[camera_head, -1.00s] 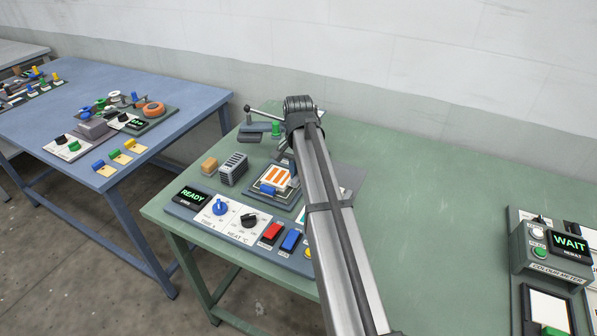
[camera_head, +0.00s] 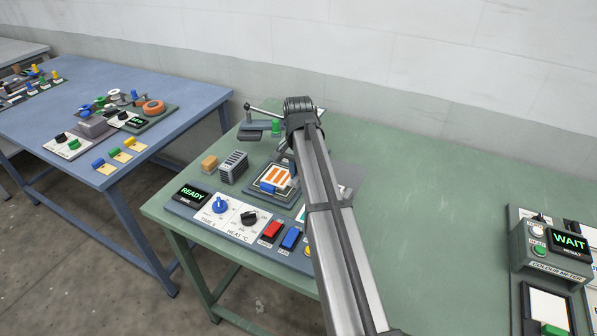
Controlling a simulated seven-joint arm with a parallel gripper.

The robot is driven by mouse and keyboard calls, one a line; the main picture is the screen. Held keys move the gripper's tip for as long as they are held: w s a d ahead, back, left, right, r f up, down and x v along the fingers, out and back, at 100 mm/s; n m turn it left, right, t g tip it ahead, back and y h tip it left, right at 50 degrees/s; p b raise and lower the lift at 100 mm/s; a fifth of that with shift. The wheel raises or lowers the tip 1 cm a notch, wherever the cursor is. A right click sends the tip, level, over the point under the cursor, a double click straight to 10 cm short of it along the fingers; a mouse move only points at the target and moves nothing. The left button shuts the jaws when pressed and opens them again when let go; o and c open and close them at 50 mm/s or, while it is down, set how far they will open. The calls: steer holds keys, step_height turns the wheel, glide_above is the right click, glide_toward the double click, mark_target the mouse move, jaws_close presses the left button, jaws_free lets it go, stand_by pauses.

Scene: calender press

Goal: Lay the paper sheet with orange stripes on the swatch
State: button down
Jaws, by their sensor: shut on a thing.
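The paper sheet with orange stripes (camera_head: 279,176) is at the press bed, left of my arm, and looks about flat. My gripper (camera_head: 287,162) points down at its far right edge, largely hidden by my own arm, and is shut on the sheet. A small blue piece (camera_head: 268,187) shows at the sheet's near left corner. Under and around the sheet is a dark square bed (camera_head: 258,192) with a pale frame. The swatch cannot be told apart beneath the sheet, nor can I tell whether the sheet touches it.
The control panel (camera_head: 183,208) with its READY display, knobs and buttons lies in front of the bed. A grey vented block (camera_head: 233,167) and a tan block (camera_head: 209,164) stand at left. The colour meter (camera_head: 545,258) reads WAIT at right. The green table between is clear.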

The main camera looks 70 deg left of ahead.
steer(key=c, duration=1)
jaws_free()
steer(key=shift+o, duration=0.4)
steer(key=o, duration=0.5)
steer(key=shift+r, duration=0.2)
steer(key=shift+r, duration=3.35)
steer(key=shift+w, duration=0.1)
